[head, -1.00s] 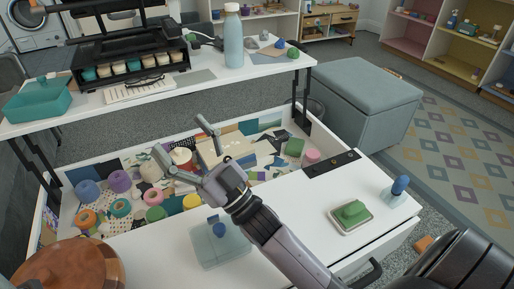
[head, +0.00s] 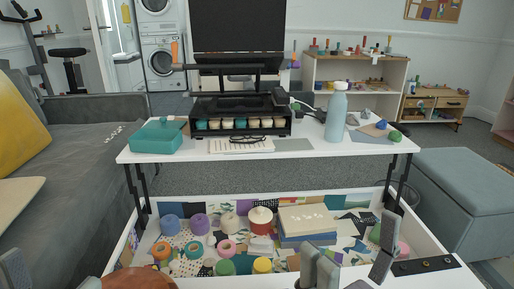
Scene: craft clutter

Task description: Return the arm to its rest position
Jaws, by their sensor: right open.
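My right gripper (head: 350,258) is at the bottom right of the head view, over the front of the open drawer. Its two fingers stand wide apart, with nothing held between them. Most of the arm behind it is below the picture. A grey piece at the lower left edge looks like part of my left gripper (head: 16,268); it is cut off by the frame, so its opening cannot be told.
The open white drawer (head: 432,247) holds tape rolls, a book stack (head: 305,222) and several jars. Behind it a white table (head: 290,157) carries a teal box (head: 157,136), a blue bottle (head: 336,112) and a black monitor stand (head: 240,118). A grey ottoman (head: 465,190) stands right.

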